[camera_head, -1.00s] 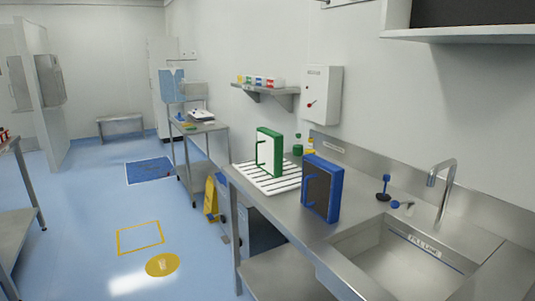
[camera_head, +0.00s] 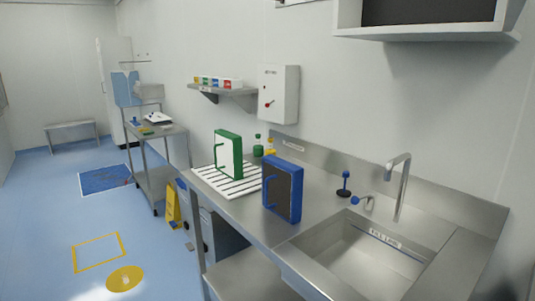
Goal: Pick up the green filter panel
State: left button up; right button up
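The green filter panel (camera_head: 229,154) has a green frame, a white face and a green handle on its left side. It stands upright on a white slatted rack (camera_head: 224,181) on the steel counter. A blue-framed panel (camera_head: 282,188) with a dark face and a blue handle stands upright on the counter, nearer and to the right of the green one. Neither of my grippers is in view.
A steel sink (camera_head: 362,262) with a tap (camera_head: 401,185) is at the right. A wall shelf (camera_head: 222,92) with small coloured boxes and a white wall box (camera_head: 278,93) hang above the counter. A yellow floor sign (camera_head: 172,204) stands left of the counter. Blue floor at left is open.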

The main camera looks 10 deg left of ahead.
aim_at(228, 148)
jog(key=i+j+z, duration=0.3)
jog(key=j+z, duration=0.25)
jog(key=j, duration=0.15)
jog(key=i+j+z, duration=0.15)
jog(key=j+z, duration=0.15)
jog(key=j, duration=0.15)
